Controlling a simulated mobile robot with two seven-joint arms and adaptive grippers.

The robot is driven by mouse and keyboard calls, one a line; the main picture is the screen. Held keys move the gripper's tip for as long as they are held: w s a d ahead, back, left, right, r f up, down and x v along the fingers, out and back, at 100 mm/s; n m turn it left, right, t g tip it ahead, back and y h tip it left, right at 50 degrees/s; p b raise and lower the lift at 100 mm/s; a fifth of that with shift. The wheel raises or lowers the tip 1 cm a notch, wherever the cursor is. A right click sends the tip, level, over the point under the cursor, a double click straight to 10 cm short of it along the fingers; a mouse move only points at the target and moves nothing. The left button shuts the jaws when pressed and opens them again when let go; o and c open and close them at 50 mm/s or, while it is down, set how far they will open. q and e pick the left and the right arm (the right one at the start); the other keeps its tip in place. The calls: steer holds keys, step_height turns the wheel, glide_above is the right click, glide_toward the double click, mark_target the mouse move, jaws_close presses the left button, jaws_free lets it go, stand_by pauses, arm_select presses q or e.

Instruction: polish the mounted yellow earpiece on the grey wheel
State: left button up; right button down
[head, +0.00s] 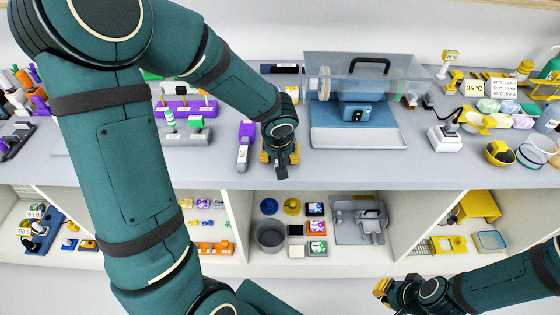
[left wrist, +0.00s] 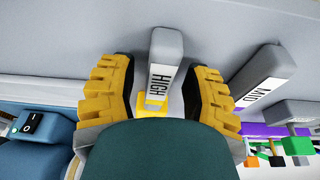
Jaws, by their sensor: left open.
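In the left wrist view, my left gripper (left wrist: 165,90) is open, with one yellow finger on each side of a grey block labelled HIGH (left wrist: 167,48). A small yellow piece (left wrist: 150,106) shows at that block's near end; I cannot tell if it is the earpiece. In the head view my left gripper (head: 280,156) is over the bench's front edge, left of the blue polishing machine (head: 362,112). A pale wheel (head: 324,84) shows at the machine's left end under a clear cover; its grey is unclear. My right gripper (head: 382,290) is low at the right, its jaws unclear.
A purple piece with a grey block (head: 243,155) stands just left of my left gripper. A purple rack (head: 185,107) is farther left. Yellow bowls and small stands (head: 446,137) are at the right. Shelves below hold a grey bin (head: 270,236). The bench front before the machine is clear.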

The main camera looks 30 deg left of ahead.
stand_by(0.3)
arm_select(q)
jaws_close()
step_height(320, 180, up, 6)
steer(key=p, duration=0.4)
steer(key=shift+r, duration=0.15)
steer(key=shift+f, duration=0.2)
